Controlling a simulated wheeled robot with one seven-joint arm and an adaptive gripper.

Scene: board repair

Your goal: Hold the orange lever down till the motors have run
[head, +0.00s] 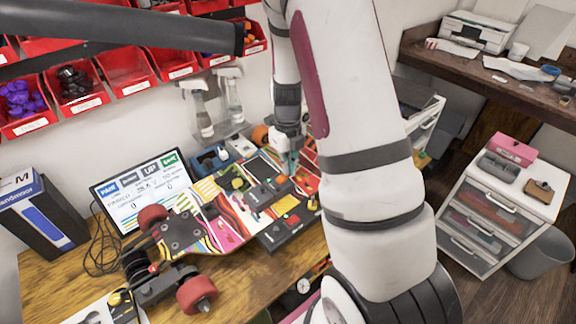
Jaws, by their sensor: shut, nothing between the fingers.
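My gripper (288,162) points down over the electronics on the skateboard, with its fingers shut and nothing visible between them. A small orange part (281,179), which looks like the lever, shows just below the fingertips on a dark box. I cannot tell whether the fingertips touch it or whether it is pressed down. The skateboard (227,232) lies upside down on the wooden bench, with red wheels (197,292) and black trucks. A dark control box (287,228) with small coloured buttons is in front of it. My arm hides the area to the right.
A screen (143,191) with coloured labels and readings stands behind the board. Spray bottles (234,98) stand at the back wall below red bins (124,68). A white drawer unit (492,222) stands at the right.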

